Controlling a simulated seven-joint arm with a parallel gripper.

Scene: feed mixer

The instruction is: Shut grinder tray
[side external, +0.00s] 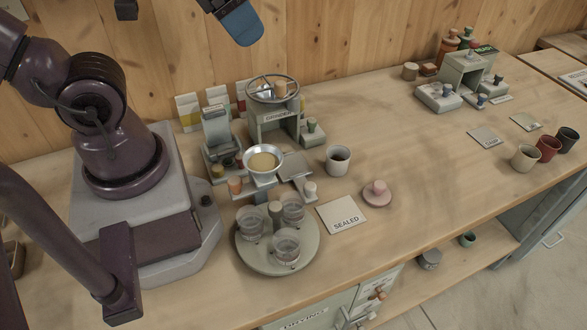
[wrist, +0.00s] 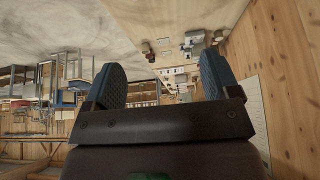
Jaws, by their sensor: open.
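The grinder (side external: 275,122) is a grey-green box labelled GRINDER, with a handwheel on top, at the back of the bench. A flat grey tray (side external: 295,166) sticks out in front of it with a pale knob (side external: 309,188) at its near end; it looks pulled out. My gripper (side external: 238,22) is high at the top edge of the side view, well above the grinder and touching nothing. In the wrist view my gripper (wrist: 161,76) shows two blue fingers spread wide with nothing between them. That view faces the room and wall, and I cannot make out the grinder there.
A scale-like stand with a metal bowl (side external: 262,160) is left of the tray. A cup (side external: 338,159) is on its right. A round tray with glass jars (side external: 277,262) and a SEALED card (side external: 344,215) are in front. The bench middle is mostly clear.

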